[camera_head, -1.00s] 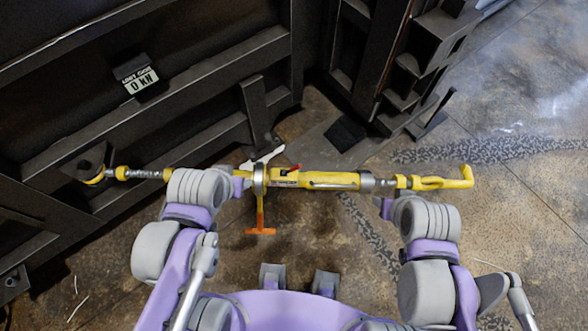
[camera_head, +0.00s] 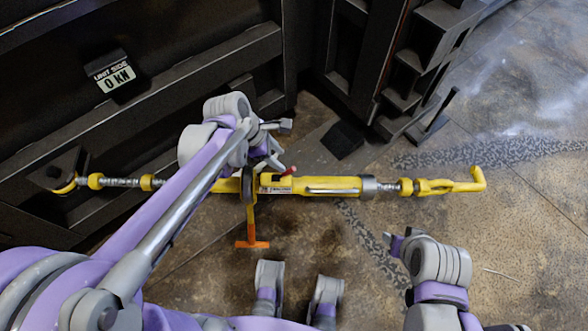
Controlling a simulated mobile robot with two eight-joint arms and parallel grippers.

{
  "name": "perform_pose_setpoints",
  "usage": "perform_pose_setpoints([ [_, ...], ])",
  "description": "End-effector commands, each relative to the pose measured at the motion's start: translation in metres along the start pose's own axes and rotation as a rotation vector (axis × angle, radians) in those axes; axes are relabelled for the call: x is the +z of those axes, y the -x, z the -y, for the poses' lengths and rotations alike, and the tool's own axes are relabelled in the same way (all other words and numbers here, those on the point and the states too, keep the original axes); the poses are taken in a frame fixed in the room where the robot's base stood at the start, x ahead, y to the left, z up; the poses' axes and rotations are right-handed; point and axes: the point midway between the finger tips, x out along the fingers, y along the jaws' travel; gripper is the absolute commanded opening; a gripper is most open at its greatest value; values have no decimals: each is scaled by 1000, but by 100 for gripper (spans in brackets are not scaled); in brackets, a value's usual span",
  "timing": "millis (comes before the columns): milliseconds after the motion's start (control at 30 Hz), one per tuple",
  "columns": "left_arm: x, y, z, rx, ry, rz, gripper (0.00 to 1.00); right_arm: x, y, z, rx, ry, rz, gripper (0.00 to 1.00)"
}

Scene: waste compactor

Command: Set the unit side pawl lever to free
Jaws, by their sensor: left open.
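A yellow ratchet turnbuckle (camera_head: 320,184) lies across the middle of the head view. A small red-tipped lever (camera_head: 288,171), which looks like the pawl lever, sticks up on its body. A handle with an orange T-shaped end (camera_head: 252,244) hangs toward me from the ratchet collar. My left gripper (camera_head: 275,163) is open just above and left of the red-tipped lever; its arm hides part of the turnbuckle's left side. I cannot tell whether it touches the lever. My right gripper (camera_head: 396,242) is below and right of the turnbuckle, apart from it; its jaws are unclear.
A dark ribbed steel wall (camera_head: 200,60) fills the upper left, with a "UNIT SIDE 0 kN" display (camera_head: 115,78). The turnbuckle's left end meets a lug (camera_head: 58,172) on it. A yellow hook (camera_head: 478,180) ends the right side over open stained floor (camera_head: 500,240).

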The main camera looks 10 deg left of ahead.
Motion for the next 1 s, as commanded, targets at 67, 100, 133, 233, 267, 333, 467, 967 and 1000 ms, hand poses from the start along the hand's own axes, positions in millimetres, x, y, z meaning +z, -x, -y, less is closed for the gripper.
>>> perform_pose_setpoints([
  [67,0,-16,0,-1,-3,0,50,2,-4,0,0,0,2,50],
  [100,0,-24,0,-1,-3,0,50,3,-6,0,0,0,2,50],
  [133,0,-30,0,-1,-4,0,50,4,-8,0,0,0,3,50],
  [233,0,-50,0,0,-4,0,50,6,-13,0,0,0,5,50],
  [267,0,-56,0,-1,-4,0,50,7,-14,0,0,0,5,50],
  [333,0,-67,0,-1,-4,0,50,8,-17,0,0,0,6,50],
  [467,0,-83,0,0,-5,-1,50,10,-21,0,0,0,8,50],
  [967,0,-93,0,2,-4,-1,39,10,-22,0,0,0,8,50],
  [1000,0,-93,0,2,-4,-1,32,10,-22,0,0,0,8,50],
])
